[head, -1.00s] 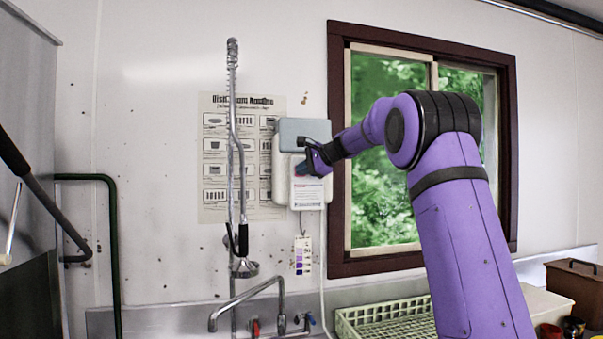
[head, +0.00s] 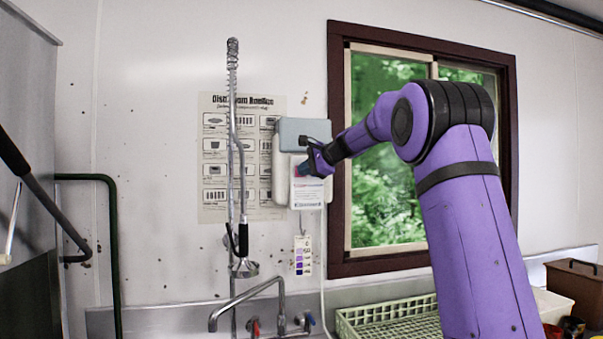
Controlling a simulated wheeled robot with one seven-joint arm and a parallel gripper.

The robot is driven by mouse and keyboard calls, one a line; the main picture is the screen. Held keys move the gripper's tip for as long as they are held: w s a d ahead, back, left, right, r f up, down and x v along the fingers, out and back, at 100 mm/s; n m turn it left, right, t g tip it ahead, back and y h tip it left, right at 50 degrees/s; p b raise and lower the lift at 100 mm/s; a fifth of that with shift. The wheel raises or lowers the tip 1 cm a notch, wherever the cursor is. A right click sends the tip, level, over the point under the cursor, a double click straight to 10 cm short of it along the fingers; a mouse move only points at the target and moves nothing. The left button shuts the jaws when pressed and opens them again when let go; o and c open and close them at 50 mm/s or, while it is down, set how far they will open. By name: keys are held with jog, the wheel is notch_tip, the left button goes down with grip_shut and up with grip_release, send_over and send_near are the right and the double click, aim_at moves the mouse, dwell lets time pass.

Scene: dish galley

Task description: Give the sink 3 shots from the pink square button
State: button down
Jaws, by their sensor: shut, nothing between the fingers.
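A white dispenser box with a grey top (head: 303,128) hangs on the wall left of the window, with a small label on its lower front. My gripper (head: 305,162) is shut and empty at the front of the box. It covers part of the box's face, and I cannot tell whether it touches. The sink basin is out of view below. Its faucet (head: 248,298) and the hanging spray hose (head: 240,190) show left of the box.
A poster (head: 215,190) and a small colour chart (head: 303,256) are on the wall. A thin tube runs down from the box. A pale green rack (head: 375,318) sits below the window (head: 385,205). A brown box (head: 575,285) stands at the right.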

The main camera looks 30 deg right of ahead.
jog(key=shift+s, duration=0.2)
jog(key=shift+s+a, duration=0.25)
jog(key=shift+s, duration=0.55)
jog(key=shift+s+a, duration=0.2)
jog(key=shift+s, duration=0.55)
jog(key=shift+s+a, duration=0.25)
jog(key=shift+s, duration=0.55)
jog(key=shift+a, duration=0.1)
